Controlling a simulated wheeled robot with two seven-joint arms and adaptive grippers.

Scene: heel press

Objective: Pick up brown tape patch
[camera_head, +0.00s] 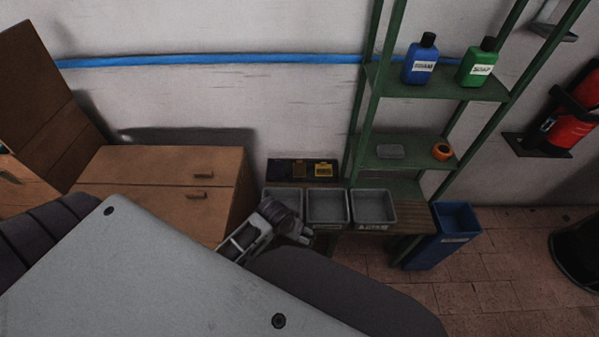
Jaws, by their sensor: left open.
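A small brown piece (301,169), which looks like the brown tape patch, lies on a dark mat (278,171) at the back of the bench, against the wall. It is small in the picture, so its details are hard to tell. A yellow piece (323,169) lies just to its right. My left gripper (242,241) is open and seems empty, in front of the wooden cabinet and below and left of the patch, apart from it. Part of my left arm hides its surroundings. My right gripper is not in view.
Several grey bins, one of them the right bin (374,209), stand in front of the mat. A wooden cabinet (150,180) is at left. A green shelf (440,88) holds two bottles and an orange roll (441,152). A blue bin (456,220) stands on the floor at right.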

